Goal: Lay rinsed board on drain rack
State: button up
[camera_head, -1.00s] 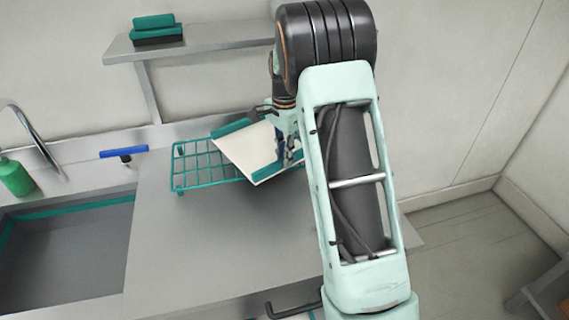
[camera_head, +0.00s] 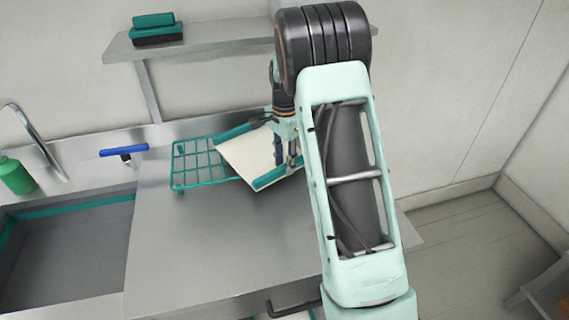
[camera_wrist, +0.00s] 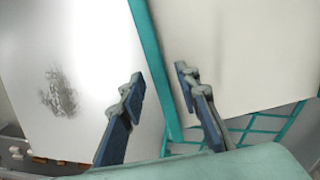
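The board (camera_head: 247,152) is a pale white slab with teal edge strips. In the head view it lies slanted over the right part of the teal wire drain rack (camera_head: 190,167). Its front corner reaches past the rack's front edge. My gripper (camera_head: 284,160) points down at the board's right side. In the wrist view my two blue-padded fingers (camera_wrist: 160,82) stand apart, with the board's teal strip (camera_wrist: 152,40) between them and a gap on each side. The board's face (camera_wrist: 245,50) spreads to the right, with rack wires (camera_wrist: 265,125) below it. The board's far right part is hidden behind my arm.
The steel counter (camera_head: 200,240) is clear in front of the rack. A sink (camera_head: 70,250), a blue-handled tool (camera_head: 122,152) and a green bottle (camera_head: 15,176) are at left. A wall shelf (camera_head: 215,38) with a teal-and-black brush-like item (camera_head: 156,30) hangs above.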

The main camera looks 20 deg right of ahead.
notch_tip(320, 180, up, 11)
jog(key=shift+r+b, duration=0.2)
jog(key=shift+b, duration=0.15)
